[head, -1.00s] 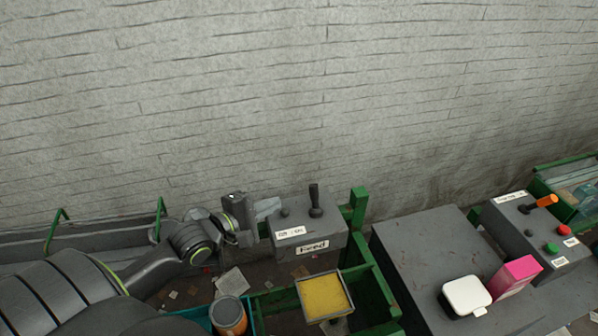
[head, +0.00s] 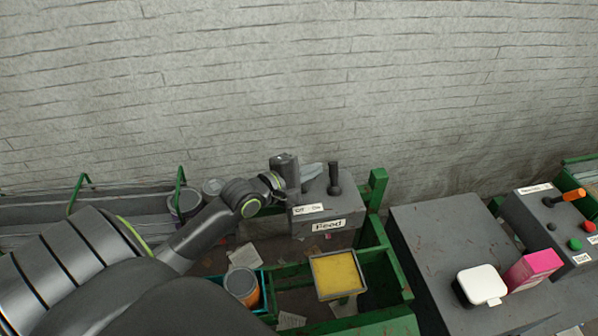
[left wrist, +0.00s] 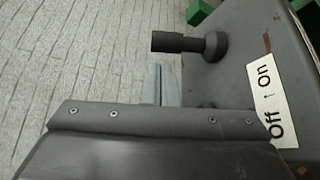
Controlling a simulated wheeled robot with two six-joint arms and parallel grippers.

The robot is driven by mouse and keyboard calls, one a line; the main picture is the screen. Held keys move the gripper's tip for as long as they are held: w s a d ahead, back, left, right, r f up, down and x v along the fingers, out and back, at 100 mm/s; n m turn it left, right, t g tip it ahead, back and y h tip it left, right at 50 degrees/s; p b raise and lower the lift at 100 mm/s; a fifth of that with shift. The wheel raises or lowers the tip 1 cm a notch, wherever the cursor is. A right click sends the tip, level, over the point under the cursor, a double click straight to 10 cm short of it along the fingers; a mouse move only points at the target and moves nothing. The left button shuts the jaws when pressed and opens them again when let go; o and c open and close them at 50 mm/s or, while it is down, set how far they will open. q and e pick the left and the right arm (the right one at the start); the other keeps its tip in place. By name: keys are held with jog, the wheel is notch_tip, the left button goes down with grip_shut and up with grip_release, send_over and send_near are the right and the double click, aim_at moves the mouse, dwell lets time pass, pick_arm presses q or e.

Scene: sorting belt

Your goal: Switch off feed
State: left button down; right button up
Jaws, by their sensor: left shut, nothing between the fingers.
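The feed box (head: 345,213) is a grey box with a "Feed" label on its front, standing at the back of the belt. Its black lever (head: 334,178) stands up from the top. In the left wrist view the lever (left wrist: 190,43) shows with an "Off / On" label (left wrist: 277,100) on the box beside it. My left gripper (head: 312,171) is shut and empty, just left of the lever. Its fingertips (left wrist: 161,75) point towards the lever in the left wrist view, with a small gap visible. My right gripper is not in view.
A second control box (head: 560,215) with an orange-handled lever and red and green buttons stands at the right. A green frame (head: 375,190) rises right of the feed box. A yellow tray (head: 337,275), a white item (head: 482,284) and a pink box (head: 532,268) lie in front.

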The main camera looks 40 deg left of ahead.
aim_at(331, 167)
pick_arm(q)
jog(key=shift+x, duration=1.55)
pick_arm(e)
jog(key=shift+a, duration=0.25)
